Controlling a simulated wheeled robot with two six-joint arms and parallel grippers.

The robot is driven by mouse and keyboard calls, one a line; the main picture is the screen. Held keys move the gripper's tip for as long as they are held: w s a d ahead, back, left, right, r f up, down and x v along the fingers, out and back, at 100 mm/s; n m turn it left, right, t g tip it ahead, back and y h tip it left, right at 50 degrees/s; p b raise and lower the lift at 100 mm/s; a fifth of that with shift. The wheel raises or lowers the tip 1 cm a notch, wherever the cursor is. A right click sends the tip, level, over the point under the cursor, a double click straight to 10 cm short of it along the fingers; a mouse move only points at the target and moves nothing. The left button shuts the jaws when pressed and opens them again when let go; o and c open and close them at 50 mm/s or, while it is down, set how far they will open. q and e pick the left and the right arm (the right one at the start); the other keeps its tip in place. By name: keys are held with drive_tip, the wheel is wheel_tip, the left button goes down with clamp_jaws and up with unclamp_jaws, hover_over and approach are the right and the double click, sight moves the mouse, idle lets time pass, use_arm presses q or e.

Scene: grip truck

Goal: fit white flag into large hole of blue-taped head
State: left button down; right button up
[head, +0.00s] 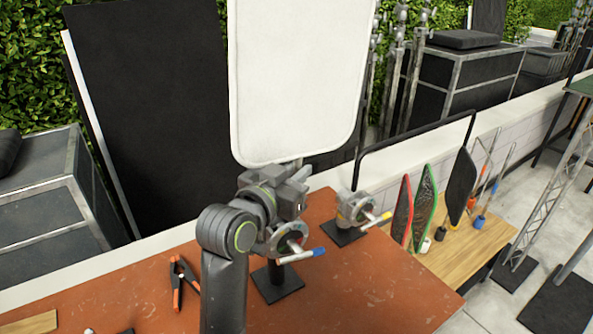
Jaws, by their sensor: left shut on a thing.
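The white flag (298,75) is a large pale panel with rounded corners, standing upright at the top centre; its upper edge is out of frame. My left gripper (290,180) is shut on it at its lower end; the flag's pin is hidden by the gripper. The blue-taped head (284,242) is a grey grip head with a blue-tipped handle, on a short post with a black base plate. It sits just below my left gripper, which partly covers it. I cannot make out its large hole or whether the pin touches it. My right gripper is not in view.
A second grip head (358,209) with a yellow-tipped handle stands on the red-brown table (350,285) to the right. An orange-and-black clamp (181,283) lies left of my arm. Red, green and black flags (425,205) stand on a wooden surface at right. The table's front right is clear.

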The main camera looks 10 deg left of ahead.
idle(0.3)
use_arm(q)
drive_tip(key=shift+f, duration=0.2)
drive_tip(key=shift+s+a+f+b, duration=0.1)
drive_tip(key=shift+a+f+b, duration=0.05)
drive_tip(key=shift+f+b, duration=1.4)
drive_tip(key=shift+f, duration=0.6)
drive_tip(key=shift+s+a, duration=0.1)
drive_tip(key=shift+s, duration=0.05)
drive_tip(key=shift+s+a+t+b, duration=0.3)
drive_tip(key=shift+t+b, duration=0.1)
drive_tip(key=shift+n, duration=0.3)
